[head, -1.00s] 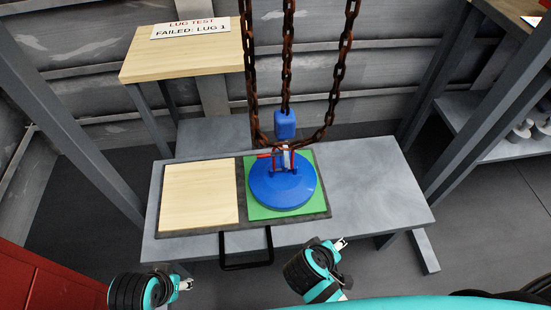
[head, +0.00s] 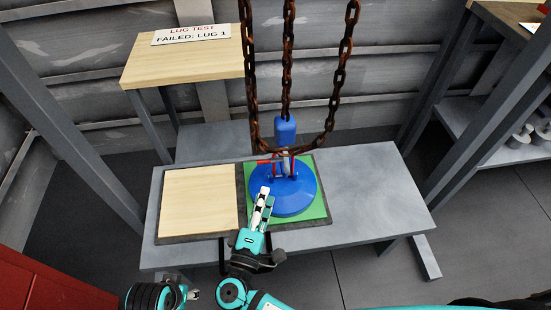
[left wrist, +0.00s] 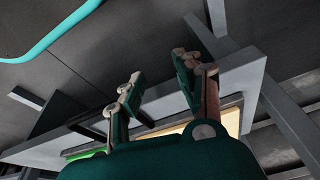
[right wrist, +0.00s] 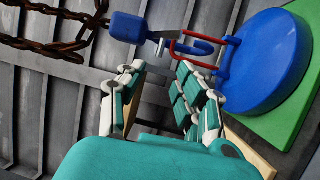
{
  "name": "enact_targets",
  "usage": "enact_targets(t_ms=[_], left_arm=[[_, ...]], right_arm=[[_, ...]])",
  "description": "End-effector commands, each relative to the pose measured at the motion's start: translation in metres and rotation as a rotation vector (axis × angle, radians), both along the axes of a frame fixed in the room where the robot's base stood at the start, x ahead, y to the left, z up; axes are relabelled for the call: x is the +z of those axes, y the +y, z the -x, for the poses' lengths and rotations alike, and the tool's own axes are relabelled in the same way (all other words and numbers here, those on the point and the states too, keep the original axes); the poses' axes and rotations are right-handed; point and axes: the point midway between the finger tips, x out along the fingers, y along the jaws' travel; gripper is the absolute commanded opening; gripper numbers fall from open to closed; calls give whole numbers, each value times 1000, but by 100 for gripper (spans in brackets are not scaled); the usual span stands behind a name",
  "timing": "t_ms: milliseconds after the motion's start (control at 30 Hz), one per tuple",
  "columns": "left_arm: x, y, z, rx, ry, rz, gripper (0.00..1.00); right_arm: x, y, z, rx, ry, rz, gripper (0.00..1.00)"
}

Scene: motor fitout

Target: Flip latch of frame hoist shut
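The frame hoist shows as rusty chains (head: 287,60) with a blue block (head: 285,130) hanging above a round blue base (head: 283,196). Red bars (head: 268,162) and a grey metal piece join the block and base; in the right wrist view the red bar loop (right wrist: 228,41) and grey piece (right wrist: 196,46) show close ahead. I cannot tell which small part is the latch or its position. My right gripper (head: 265,194) is open and empty, over the base's near left side, short of the red bars. My left gripper (left wrist: 158,72) is open and empty, low at the table's front left.
The base stands on a green pad (head: 315,209) on the grey table (head: 375,190). A wooden board (head: 198,197) lies left of it. A black handle sticks out at the table's front edge. A sign (head: 191,33) rests on the wooden shelf behind. The table's right side is clear.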

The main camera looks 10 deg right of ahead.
Motion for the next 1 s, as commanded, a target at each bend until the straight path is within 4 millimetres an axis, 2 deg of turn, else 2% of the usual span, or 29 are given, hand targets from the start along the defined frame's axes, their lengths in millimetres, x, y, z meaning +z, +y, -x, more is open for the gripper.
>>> enact_targets(t_ms=[33, 300, 500, 700, 967, 1000], left_arm=[[-1, 0, 0, 0, 1, 0, 35], [-9, 0, 1, -1, 6, 0, 35], [-10, 0, 1, -1, 4, 0, 35], [-11, -1, 1, -1, 4, 1, 35], [-13, -1, 2, -1, 9, 0, 35], [-13, -1, 2, -1, 9, 0, 35]], right_arm=[[3, -5, -12, 0, -3, 2, 34], [9, -27, -65, -1, -1, 1, 34], [12, -39, -93, -1, 1, 0, 34], [13, -44, -104, 0, 2, -1, 34], [13, -44, -105, 0, 3, -1, 34], [13, -44, -105, 0, 3, -1, 30]])
